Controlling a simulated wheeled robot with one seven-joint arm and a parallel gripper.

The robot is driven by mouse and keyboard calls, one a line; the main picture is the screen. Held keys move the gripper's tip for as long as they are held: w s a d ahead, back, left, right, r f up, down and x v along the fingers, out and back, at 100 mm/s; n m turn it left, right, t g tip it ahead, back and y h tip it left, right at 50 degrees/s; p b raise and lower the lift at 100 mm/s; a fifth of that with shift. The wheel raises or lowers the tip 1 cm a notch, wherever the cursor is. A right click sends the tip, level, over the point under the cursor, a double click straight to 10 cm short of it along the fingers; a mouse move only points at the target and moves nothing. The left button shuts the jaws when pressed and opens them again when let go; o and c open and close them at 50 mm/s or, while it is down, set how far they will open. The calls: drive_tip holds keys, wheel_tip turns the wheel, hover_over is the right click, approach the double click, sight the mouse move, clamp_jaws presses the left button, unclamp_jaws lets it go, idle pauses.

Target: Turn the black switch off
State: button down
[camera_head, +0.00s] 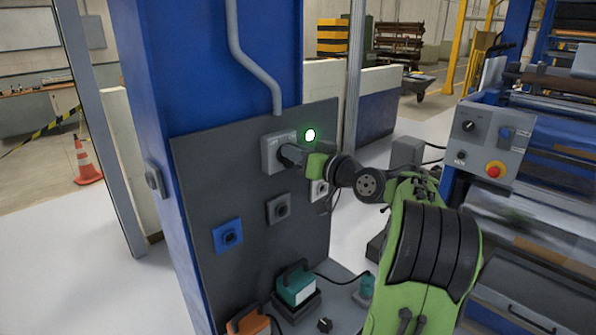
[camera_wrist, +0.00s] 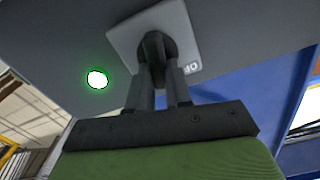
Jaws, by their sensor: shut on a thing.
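The black switch (camera_wrist: 155,44) is a dark rotary knob on a light grey plate in the wrist view. In the head view its grey box (camera_head: 272,152) is at the top of the dark panel, and my gripper partly covers the knob. My gripper (camera_head: 290,154) reaches it from the right. In the wrist view both fingers of my gripper (camera_wrist: 164,68) are closed around the knob. Upside-down white lettering shows beside the knob. A green light (camera_head: 310,135) glows right of the box; it also shows in the wrist view (camera_wrist: 97,78).
Below on the panel (camera_head: 200,180) are a grey socket (camera_head: 278,208), a blue socket (camera_head: 228,235) and a pale socket (camera_head: 318,190). A teal device (camera_head: 296,286) and an orange one (camera_head: 248,325) stand lower. A machine control box (camera_head: 490,140) is at right.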

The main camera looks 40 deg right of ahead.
drive_tip(key=n+b, duration=0.3)
drive_tip(key=a+n+b, duration=0.1)
drive_tip(key=n+b, duration=0.7)
drive_tip(key=shift+a+f, duration=0.2)
drive_tip(key=shift+n, duration=0.5)
drive_tip(key=c, duration=1)
unclamp_jaws()
drive_tip(key=shift+w, duration=0.1)
drive_tip(key=shift+c, duration=0.2)
drive_tip(key=s, duration=1.5)
drive_tip(key=shift+s+d+b, duration=0.25)
drive_tip(key=shift+s+b, duration=0.15)
drive_tip(key=shift+b, duration=0.05)
